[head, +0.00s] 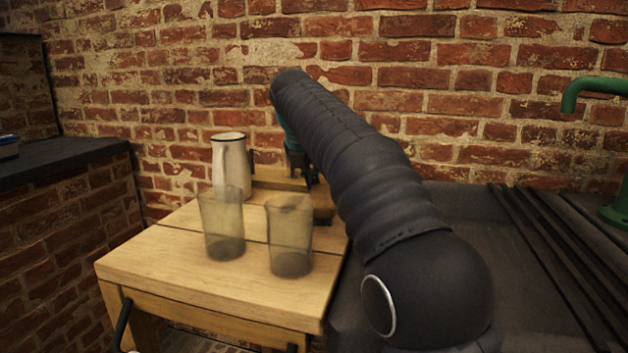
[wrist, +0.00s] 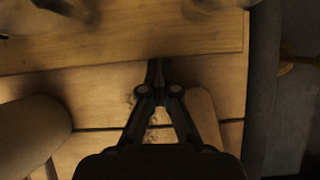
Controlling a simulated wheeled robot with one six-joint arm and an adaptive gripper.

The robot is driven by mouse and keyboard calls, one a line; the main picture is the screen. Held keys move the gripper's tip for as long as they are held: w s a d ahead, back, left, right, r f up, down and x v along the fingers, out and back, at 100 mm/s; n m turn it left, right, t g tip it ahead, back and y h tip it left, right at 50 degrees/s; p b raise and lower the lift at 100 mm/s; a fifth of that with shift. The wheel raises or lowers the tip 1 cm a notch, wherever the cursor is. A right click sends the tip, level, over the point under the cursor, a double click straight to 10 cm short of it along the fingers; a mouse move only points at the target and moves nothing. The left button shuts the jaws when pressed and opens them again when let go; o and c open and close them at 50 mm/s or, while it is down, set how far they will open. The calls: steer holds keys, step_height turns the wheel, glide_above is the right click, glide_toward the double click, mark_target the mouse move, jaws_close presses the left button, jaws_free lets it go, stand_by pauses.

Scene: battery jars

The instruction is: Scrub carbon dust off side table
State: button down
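The wooden side table (head: 150,262) stands left of centre in the head view. Its planks (wrist: 100,106) fill most of the wrist view. My gripper (head: 308,180) is low over the table's back right part. In the wrist view its fingertips (wrist: 157,65) meet, with nothing visible between them. A light brown, rounded piece (wrist: 204,112) shows beside and partly behind the right finger; I cannot tell what it is. Small specks (wrist: 130,101) lie near the left finger; I cannot tell whether they are carbon dust. My arm and gripper hide part of the table's back right.
Two smoky glass jars (head: 222,225) (head: 290,238) stand on the front half. A pale dark-rimmed pitcher (head: 230,165) stands behind them, left of my gripper. A dark counter (head: 480,270) with a green tap (head: 600,87) lies right. A brick wall (head: 300,45) closes the back.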

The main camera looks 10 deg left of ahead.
steer(key=shift+s+r, duration=0.15)
steer(key=shift+s, duration=0.45)
steer(key=shift+s+a+b, duration=0.15)
steer(key=shift+s+b, duration=0.15)
steer(key=shift+s, duration=0.55)
steer(key=shift+s+a+b, duration=0.15)
steer(key=shift+s+b, duration=0.1)
steer(key=shift+s, duration=0.6)
steer(key=shift+s, duration=0.1)
